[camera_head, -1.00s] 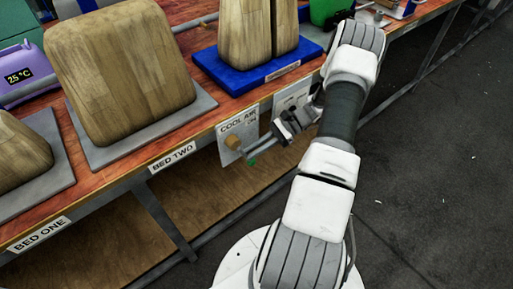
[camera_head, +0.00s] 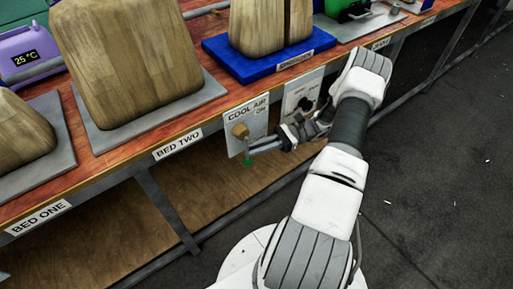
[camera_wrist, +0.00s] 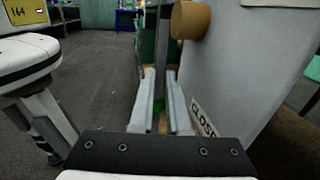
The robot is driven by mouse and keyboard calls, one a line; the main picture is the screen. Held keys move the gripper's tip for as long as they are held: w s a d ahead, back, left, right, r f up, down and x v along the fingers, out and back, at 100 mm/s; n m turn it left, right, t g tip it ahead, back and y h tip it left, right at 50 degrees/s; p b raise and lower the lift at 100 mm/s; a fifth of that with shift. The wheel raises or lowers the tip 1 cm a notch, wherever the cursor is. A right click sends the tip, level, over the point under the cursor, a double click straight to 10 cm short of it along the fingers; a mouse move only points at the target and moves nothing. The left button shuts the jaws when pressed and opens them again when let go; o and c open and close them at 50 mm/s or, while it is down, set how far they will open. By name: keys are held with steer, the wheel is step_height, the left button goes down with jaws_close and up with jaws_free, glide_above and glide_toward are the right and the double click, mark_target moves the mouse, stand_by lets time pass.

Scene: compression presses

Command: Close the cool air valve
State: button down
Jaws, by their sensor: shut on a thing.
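The cool air valve is on a grey panel (camera_head: 234,147) marked "COOL AIR" on the bench front. Its round brass-brown hub (camera_head: 240,131) also shows at the top of the wrist view (camera_wrist: 190,20). The valve's green handle end (camera_head: 247,163) hangs below the hub, pointing nearly straight down. My gripper (camera_head: 253,148) reaches in from the right, just below the hub. Its two fingers (camera_wrist: 163,100) are shut on the handle, which they mostly hide. A label, partly hidden and reading "CLOSE…" (camera_wrist: 203,118), shows on the panel beside the right finger.
A second panel (camera_head: 301,92) with a dark knob sits right of the valve, behind my arm. Above, the wooden bench carries a blue base (camera_head: 222,62) with wooden blocks. A bench leg (camera_head: 168,207) stands left.

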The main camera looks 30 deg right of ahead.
steer(key=shift+a, duration=0.15)
steer(key=c, duration=0.9)
jaws_free()
steer(key=shift+s+d+f+b, duration=0.1)
steer(key=shift+s+d+b, duration=0.2)
steer(key=shift+d, duration=2.6)
steer(key=shift+s+d+b, duration=0.1)
steer(key=shift+s+d, duration=0.25)
steer(key=shift+d, duration=2.55)
steer(key=shift+s+d+f+b, duration=0.1)
steer(key=shift+s+d+b, duration=0.2)
steer(key=shift+d, duration=2.6)
